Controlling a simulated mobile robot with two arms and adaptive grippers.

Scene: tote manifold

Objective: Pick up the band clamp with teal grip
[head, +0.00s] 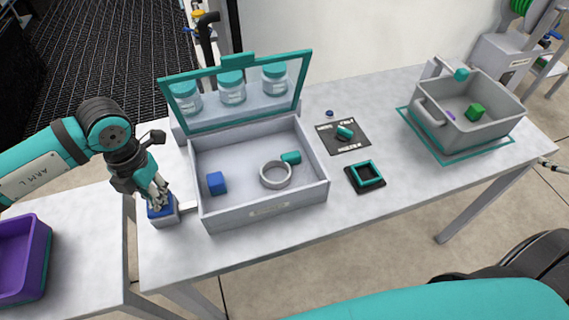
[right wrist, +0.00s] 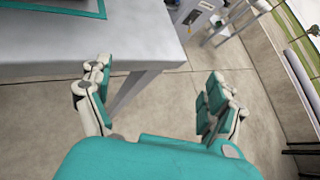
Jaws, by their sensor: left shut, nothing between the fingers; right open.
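The band clamp, a grey ring with a teal grip (head: 277,176), lies in the open grey box in the middle of the table; the teal grip sticks out at its upper right. My left gripper (head: 158,197) is shut with nothing in it, at a small grey block with a blue top (head: 163,212) left of the box; I cannot tell if they touch. My right gripper (right wrist: 160,115) is open and empty in the right wrist view, over the floor beside the table edge. It does not show clearly in the head view.
The box (head: 258,212) has a raised teal-framed lid (head: 309,75) with several jars behind it, and a blue cube (head: 216,183) inside. Right of it are a dark mat (head: 350,150), a square teal frame (head: 366,176) and a grey tote (head: 478,132). A purple bin (head: 22,258) stands left.

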